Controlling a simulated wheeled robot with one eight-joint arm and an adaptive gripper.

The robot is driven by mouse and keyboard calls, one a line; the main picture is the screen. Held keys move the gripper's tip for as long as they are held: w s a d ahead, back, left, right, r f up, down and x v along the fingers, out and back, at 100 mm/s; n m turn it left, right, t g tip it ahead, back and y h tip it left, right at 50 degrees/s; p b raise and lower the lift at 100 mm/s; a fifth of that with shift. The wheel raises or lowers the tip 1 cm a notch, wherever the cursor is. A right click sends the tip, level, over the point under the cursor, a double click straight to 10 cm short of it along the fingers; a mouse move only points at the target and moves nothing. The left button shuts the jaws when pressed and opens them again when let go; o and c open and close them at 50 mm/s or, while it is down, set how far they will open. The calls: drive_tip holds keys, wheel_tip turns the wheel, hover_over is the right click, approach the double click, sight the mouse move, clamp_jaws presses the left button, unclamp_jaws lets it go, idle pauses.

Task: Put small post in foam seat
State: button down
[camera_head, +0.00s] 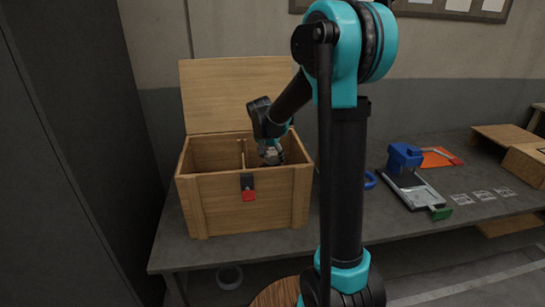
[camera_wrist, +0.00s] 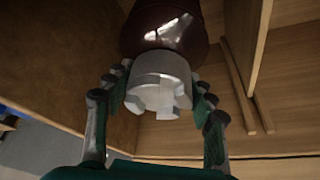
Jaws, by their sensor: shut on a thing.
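The small post has a glossy dark brown body (camera_wrist: 165,28) and a pale grey metal end with notches; it shows at the top middle of the wrist view. My gripper (camera_wrist: 162,84) is shut on the grey end, with one finger on each side. In the head view my gripper (camera_head: 271,155) reaches down into the open wooden crate (camera_head: 225,203), near its right side. The post is hard to make out there. The far end of the post is out of sight in the wrist view. I cannot make out the foam seat in either view.
The crate's lid (camera_head: 232,95) stands open at the back. A wooden divider (camera_head: 242,153) is inside the crate, left of my gripper. The bench (camera_head: 400,228) holds a blue device (camera_head: 404,158) and an orange sheet (camera_head: 436,158) to the right.

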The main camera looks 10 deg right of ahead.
drive_tip(key=c, duration=0.6)
unclamp_jaws()
drive_tip(key=shift+f, duration=0.1)
drive_tip(key=shift+o, duration=0.2)
drive_tip(key=v, duration=1.2)
drive_tip(key=shift+s, duration=0.1)
